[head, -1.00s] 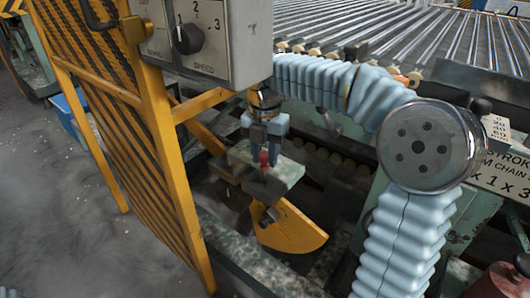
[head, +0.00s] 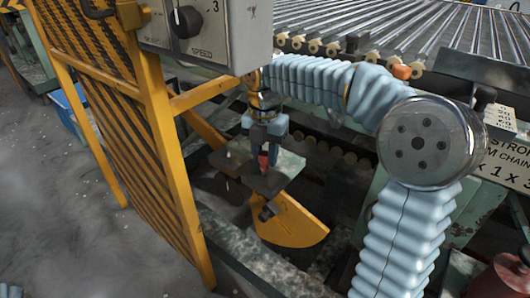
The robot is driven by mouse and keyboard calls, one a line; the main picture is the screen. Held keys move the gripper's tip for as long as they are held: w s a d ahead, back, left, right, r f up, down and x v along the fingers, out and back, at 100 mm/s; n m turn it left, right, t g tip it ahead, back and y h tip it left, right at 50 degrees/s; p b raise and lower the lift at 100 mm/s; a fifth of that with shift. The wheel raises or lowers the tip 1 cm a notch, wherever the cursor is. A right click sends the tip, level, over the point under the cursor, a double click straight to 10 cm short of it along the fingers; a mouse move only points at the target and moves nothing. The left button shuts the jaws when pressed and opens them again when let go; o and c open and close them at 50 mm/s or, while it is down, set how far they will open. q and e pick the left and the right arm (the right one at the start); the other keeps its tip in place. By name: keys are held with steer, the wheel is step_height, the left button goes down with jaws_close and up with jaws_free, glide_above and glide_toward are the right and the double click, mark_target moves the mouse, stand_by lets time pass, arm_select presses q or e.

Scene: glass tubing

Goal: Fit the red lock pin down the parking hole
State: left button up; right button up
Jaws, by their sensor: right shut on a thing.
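My right gripper (head: 265,138) points down at the end of my right arm, which comes in from the right. It is shut on the red lock pin (head: 263,161), whose red part shows just below the fingers. The pin is over a small grey-green plate (head: 285,172). I cannot tell whether the pin's lower end touches the plate or sits in a hole; the parking hole itself is not visible. A yellow quarter-round plate (head: 290,224) is below the grey-green plate. My left gripper is not in view.
A yellow guard frame with striped mesh (head: 168,150) stands close on the left. A speed control box (head: 212,30) hangs above and left of the gripper. A roller conveyor (head: 400,35) runs behind, and a dark gap lies around the plate.

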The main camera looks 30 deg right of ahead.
steer(key=shift+f+b, duration=0.7)
steer(key=shift+f, duration=0.5)
steer(key=o, duration=1.1)
step_height(320, 180, up, 14)
steer(key=p, duration=0.3)
steer(key=shift+f, duration=0.1)
